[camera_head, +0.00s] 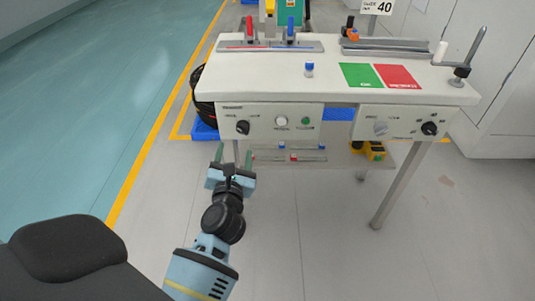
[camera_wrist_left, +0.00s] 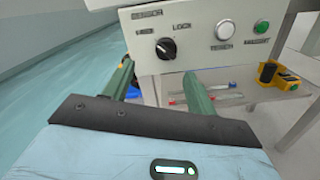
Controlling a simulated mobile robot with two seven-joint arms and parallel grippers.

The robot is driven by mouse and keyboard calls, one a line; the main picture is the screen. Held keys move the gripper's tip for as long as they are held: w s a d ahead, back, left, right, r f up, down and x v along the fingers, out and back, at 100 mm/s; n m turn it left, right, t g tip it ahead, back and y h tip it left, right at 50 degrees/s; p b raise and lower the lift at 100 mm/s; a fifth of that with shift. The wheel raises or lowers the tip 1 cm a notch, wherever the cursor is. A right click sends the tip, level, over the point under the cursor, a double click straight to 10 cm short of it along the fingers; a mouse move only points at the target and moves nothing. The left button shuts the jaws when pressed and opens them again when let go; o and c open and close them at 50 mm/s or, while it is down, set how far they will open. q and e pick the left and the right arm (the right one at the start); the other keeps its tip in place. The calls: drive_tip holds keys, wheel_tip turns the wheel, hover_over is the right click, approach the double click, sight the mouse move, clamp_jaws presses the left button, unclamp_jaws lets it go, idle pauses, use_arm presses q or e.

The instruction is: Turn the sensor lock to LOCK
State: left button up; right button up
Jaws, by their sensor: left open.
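The sensor lock is a black rotary knob (camera_head: 242,127) on the left white panel under the table top. In the left wrist view the knob (camera_wrist_left: 166,48) has a LOCK label at its upper right and another label, too small to read surely, at its left. Its pale mark seems to point up and left, towards that other label. My left gripper (camera_head: 233,154) is open and empty, just below and in front of the panel. Its two green fingers (camera_wrist_left: 158,76) stand apart below the knob, not touching it. My right gripper is not in view.
A white button (camera_head: 281,121) and a green button (camera_head: 306,121) sit right of the knob. A second panel with a black knob (camera_head: 429,128) is further right. The white table (camera_head: 270,82) carries green and red mats (camera_head: 361,76). Open floor lies left.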

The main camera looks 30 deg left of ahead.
sight(242, 132)
use_arm(q)
drive_tip(key=shift+n, duration=0.9)
drive_tip(key=x, duration=0.2)
drive_tip(key=b+x, duration=0.1)
drive_tip(key=x, duration=0.1)
drive_tip(key=d+x, duration=0.1)
drive_tip(key=x, duration=0.2)
drive_tip(key=shift+w+f, duration=0.25)
drive_tip(key=shift+b+x, duration=0.35)
drive_tip(key=shift+x, duration=0.5)
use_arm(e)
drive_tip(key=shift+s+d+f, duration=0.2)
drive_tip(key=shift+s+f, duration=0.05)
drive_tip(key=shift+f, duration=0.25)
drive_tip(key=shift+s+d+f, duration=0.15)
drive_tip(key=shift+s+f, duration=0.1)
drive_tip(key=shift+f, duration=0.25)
use_arm(q)
drive_tip(key=shift+s, duration=0.1)
drive_tip(key=c, duration=1)
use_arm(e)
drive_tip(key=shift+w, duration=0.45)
